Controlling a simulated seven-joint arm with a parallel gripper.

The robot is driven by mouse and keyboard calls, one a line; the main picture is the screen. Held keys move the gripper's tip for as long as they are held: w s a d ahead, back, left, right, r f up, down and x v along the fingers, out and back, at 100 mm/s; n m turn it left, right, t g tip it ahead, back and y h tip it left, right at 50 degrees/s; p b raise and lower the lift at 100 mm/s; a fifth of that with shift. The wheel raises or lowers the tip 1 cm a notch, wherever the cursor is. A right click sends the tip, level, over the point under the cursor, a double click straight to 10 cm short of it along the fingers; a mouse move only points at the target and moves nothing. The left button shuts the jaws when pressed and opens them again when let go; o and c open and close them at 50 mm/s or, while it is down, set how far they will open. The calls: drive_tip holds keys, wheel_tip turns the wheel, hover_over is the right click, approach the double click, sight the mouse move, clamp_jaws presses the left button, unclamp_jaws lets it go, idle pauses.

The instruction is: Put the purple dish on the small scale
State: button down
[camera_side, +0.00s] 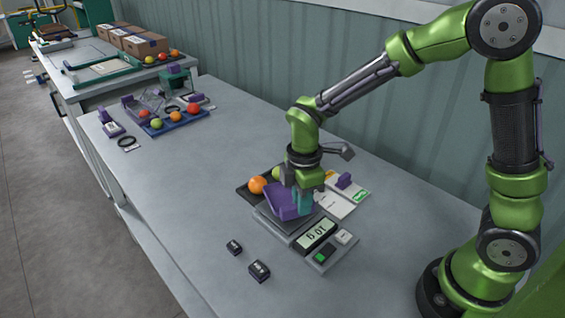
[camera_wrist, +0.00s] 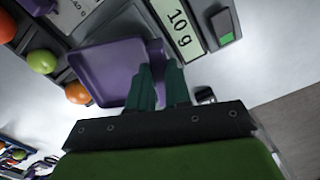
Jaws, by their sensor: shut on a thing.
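The purple dish (camera_side: 283,203) is over the plate of the small scale (camera_side: 268,226) in the side view. I cannot tell whether it rests fully on the plate or is held just above it. The scale's display (camera_side: 316,235) reads 10 g, also legible in the wrist view (camera_wrist: 181,25). My gripper (camera_side: 303,208) points down with its green fingers shut on the dish's edge. In the wrist view the fingers (camera_wrist: 160,72) pinch the right side of the dish (camera_wrist: 105,70). The fingers hide part of that wall.
A dark tray (camera_side: 243,193) with tomatoes sits behind the scale, with a labelled card (camera_side: 334,205) beside it. Two small black blocks (camera_side: 234,247) (camera_side: 260,271) lie in front. A blue tray (camera_side: 181,125) of tomatoes stands farther left. The table between is clear.

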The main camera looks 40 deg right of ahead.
drive_tip(key=shift+f, duration=0.75)
drive_tip(key=shift+f, duration=0.15)
drive_tip(key=c, duration=1.1)
unclamp_jaws()
